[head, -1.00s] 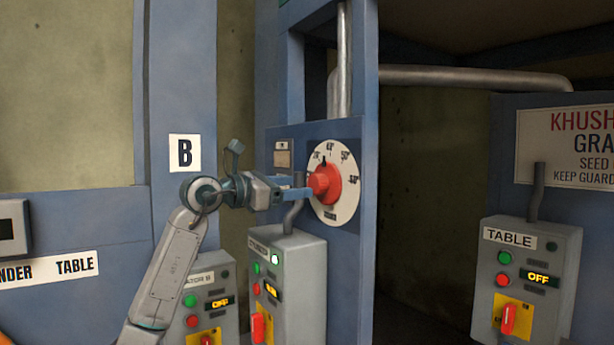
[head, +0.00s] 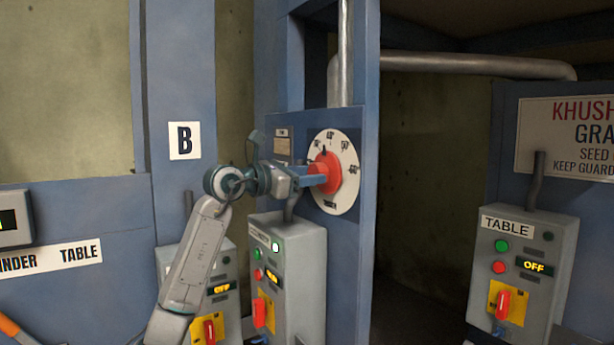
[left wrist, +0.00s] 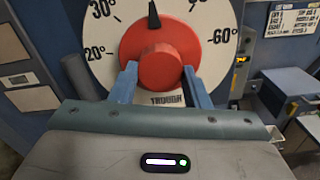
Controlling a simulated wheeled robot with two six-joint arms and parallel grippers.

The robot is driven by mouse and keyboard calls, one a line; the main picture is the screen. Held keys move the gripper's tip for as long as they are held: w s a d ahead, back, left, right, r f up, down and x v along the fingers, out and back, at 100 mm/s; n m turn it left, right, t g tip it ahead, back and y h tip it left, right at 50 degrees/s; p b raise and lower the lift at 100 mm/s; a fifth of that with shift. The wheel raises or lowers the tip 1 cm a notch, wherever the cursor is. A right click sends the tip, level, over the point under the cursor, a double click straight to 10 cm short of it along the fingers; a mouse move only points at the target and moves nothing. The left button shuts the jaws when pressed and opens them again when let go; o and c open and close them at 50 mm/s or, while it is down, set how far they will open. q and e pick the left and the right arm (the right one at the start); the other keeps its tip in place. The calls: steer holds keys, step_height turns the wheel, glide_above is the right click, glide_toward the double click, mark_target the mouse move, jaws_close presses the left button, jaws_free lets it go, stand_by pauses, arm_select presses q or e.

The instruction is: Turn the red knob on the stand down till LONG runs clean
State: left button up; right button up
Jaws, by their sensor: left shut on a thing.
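The red knob (head: 326,172) sits on a round white dial (head: 345,200) with degree marks, fixed to a blue stand (head: 368,130). My left gripper (head: 316,179) reaches it from the left and is shut on it. In the left wrist view the two blue fingers (left wrist: 158,85) straddle the knob's raised middle, one on each side, and the red disc (left wrist: 157,50) shows behind them. A black pointer on the dial stands almost straight up, between the 30° mark on its left and the 60° mark on its right. Nothing labelled LONG shows. My right gripper is out of view.
A grey control box (head: 287,290) with a lit lamp stands just below the dial. Another (head: 225,265) reading OFF is partly behind my left arm. The TABLE box (head: 517,285), also reading OFF, stands at right. A display (head: 8,222) is cut off at the left edge.

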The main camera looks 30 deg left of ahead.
arm_select(q)
steer(key=shift+n, duration=3.8)
steer(key=shift+r, duration=0.1)
steer(key=o, duration=1)
steer(key=shift+c, duration=0.2)
steer(key=shift+s, duration=0.1)
